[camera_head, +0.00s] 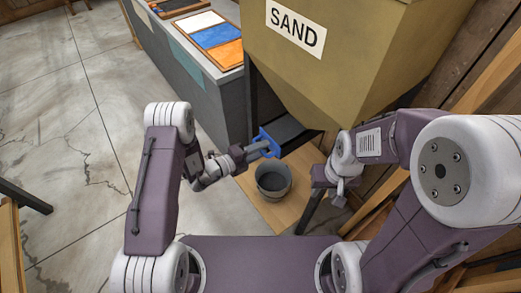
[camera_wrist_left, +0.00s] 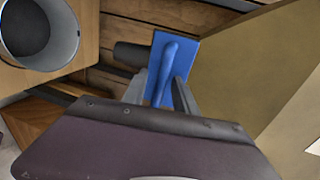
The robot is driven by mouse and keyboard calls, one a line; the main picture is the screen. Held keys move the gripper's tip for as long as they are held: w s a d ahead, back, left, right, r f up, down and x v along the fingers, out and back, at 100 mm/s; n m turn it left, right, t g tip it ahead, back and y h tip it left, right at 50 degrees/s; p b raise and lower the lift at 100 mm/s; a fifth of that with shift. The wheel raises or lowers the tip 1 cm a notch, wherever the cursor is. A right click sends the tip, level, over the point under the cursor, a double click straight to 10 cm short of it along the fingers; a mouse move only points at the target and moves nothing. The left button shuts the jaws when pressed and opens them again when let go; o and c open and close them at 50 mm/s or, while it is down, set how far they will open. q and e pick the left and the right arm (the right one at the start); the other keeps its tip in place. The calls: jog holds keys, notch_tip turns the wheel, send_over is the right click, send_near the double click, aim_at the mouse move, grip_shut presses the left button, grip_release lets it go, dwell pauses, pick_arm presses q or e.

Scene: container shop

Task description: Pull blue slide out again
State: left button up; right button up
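The blue slide (camera_head: 268,138) sits at the spout under the sand hopper (camera_head: 340,50). In the left wrist view, it is a blue plate with a rounded handle (camera_wrist_left: 172,62). My left gripper (camera_head: 266,150) is at the slide, and its two fingers (camera_wrist_left: 168,92) lie on either side of the handle. I cannot tell whether both press on it. A grey bucket (camera_head: 273,181) stands below the spout; it also shows in the left wrist view (camera_wrist_left: 62,28). My right gripper (camera_head: 339,194) hangs apart from the slide, right of the bucket, too small to read its opening.
A grey counter (camera_head: 205,100) with a blue, white and orange panel (camera_head: 216,36) stands left of the hopper. The bucket rests on a wooden board (camera_head: 285,213). A wooden wall (camera_head: 480,40) is at the right. The concrete floor at left is mostly clear.

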pick_arm(q)
grip_shut()
dwell(1.3)
